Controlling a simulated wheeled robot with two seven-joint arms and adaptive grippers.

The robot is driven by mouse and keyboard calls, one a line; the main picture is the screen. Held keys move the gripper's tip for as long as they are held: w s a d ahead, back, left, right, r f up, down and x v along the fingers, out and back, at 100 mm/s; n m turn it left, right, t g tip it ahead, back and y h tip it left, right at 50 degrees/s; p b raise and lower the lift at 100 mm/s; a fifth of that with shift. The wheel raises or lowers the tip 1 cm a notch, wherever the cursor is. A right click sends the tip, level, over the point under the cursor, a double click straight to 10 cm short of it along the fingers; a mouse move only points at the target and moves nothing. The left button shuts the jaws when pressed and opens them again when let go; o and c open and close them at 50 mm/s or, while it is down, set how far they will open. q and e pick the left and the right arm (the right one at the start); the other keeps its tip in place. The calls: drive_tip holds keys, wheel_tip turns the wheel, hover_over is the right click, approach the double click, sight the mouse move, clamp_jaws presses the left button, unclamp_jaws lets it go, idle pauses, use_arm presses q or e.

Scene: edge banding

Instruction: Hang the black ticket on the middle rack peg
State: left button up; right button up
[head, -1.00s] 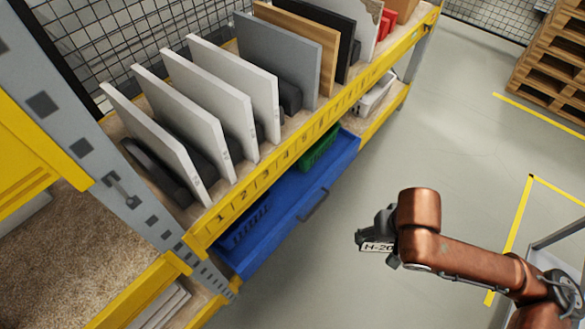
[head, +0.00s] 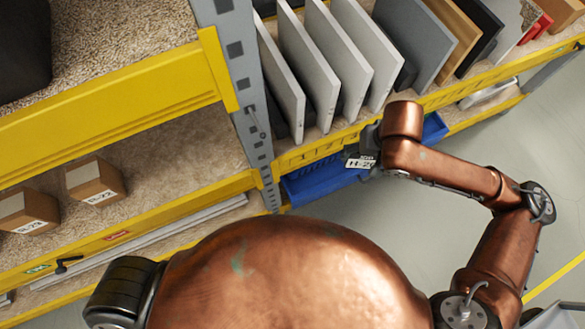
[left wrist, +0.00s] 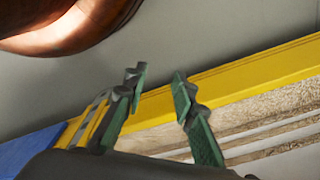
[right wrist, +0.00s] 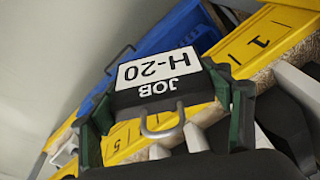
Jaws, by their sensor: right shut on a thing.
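A hook-like peg (head: 257,122) sticks out from the grey rack upright. Another dark peg (head: 67,264) is on the lower yellow beam at left. I cannot tell which is the middle one. My left gripper (left wrist: 160,78) is open and empty, near a yellow beam.
Panels (head: 340,55) stand upright on the right shelf, above the numbered yellow beam. The blue drawer (head: 320,180) is below. Cardboard boxes (head: 95,182) stand on the left lower shelf. Grey floor (head: 450,140) is free at right.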

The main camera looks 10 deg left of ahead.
use_arm(q)
drive_tip(key=s+a+r+p, duration=0.2)
drive_tip(key=s+r+p, duration=0.55)
drive_tip(key=p, duration=0.95)
drive_tip(key=s+a+r+p, duration=0.2)
drive_tip(key=s+r+p, duration=0.3)
drive_tip(key=r+p, duration=0.9)
use_arm(e)
drive_tip(key=s+a+r+n+g+y+p, duration=0.1)
drive_tip(key=s+a+r+n+p, duration=0.15)
drive_tip(key=s+a+r, duration=0.85)
drive_tip(key=s+a+r+n+y+p, duration=0.1)
drive_tip(key=s+a+r+n, duration=0.2)
drive_tip(key=s+a+r, duration=0.8)
use_arm(q)
wheel_tip(320, 180, down, 8)
drive_tip(key=b, duration=0.5)
drive_tip(key=shift+d+r+m, duration=0.2)
drive_tip(key=shift+d+m, duration=0.05)
drive_tip(key=shift+m, duration=0.05)
use_arm(e)
drive_tip(key=w+a, duration=0.1)
drive_tip(key=w, duration=0.3)
drive_tip(key=w+a, duration=0.2)
drive_tip(key=w, duration=0.2)
drive_tip(key=w+a, duration=0.1)
drive_tip(key=w, duration=0.3)
drive_tip(key=shift+a+f, duration=0.1)
drive_tip(key=shift+a, duration=0.25)
